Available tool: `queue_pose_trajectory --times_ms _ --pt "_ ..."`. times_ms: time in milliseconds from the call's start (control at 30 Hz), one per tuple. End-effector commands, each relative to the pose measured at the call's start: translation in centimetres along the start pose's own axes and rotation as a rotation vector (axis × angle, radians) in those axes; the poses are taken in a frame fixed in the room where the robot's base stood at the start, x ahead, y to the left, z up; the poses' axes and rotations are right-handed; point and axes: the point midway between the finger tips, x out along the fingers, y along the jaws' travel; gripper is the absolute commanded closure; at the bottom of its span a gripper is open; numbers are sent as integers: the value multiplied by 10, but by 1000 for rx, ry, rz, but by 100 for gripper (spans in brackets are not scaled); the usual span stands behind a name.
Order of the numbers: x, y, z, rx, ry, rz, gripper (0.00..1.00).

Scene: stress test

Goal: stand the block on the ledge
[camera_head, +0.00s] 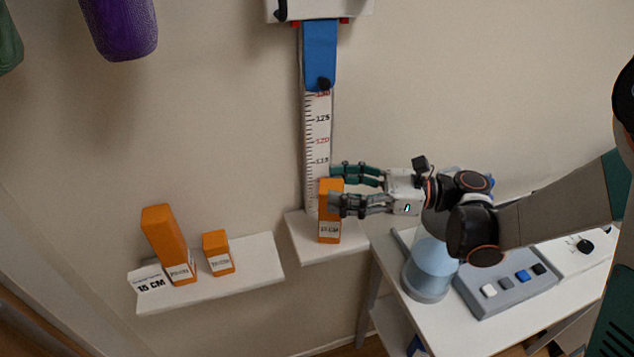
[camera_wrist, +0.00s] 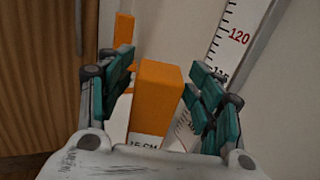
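An orange block (camera_head: 329,192) with a white label stands upright on the small middle ledge (camera_head: 300,242), in front of a wall ruler (camera_head: 318,130). In the wrist view the block (camera_wrist: 157,95) is between my fingers, and its label seems to read 15 CM. My gripper (camera_head: 338,188) reaches in from the right with one finger in front of the block and one behind it. In the wrist view my gripper (camera_wrist: 163,85) is open, with a small gap showing on each side of the block. The block's lower part is partly hidden in the wrist view.
A left shelf (camera_head: 215,288) holds a tall orange block (camera_head: 163,235), a short orange block (camera_head: 217,250) and a card (camera_head: 150,281). A table (camera_head: 385,250) at right carries a blue cylinder (camera_head: 430,265) and a button box (camera_head: 505,283). A blue slider (camera_head: 320,50) hangs above the ruler.

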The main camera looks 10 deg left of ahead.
Motion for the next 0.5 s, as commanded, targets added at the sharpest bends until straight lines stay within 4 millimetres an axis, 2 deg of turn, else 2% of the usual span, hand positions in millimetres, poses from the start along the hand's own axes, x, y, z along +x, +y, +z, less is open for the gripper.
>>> queue_pose_trajectory --times_ms 33,200,333,500 --pt "-12 -1 2 0 0 -4 42" --pt "-41 0 1 0 0 -3 42" --pt "-54 0 0 0 0 -1 42" --pt "-60 0 0 0 0 0 42"
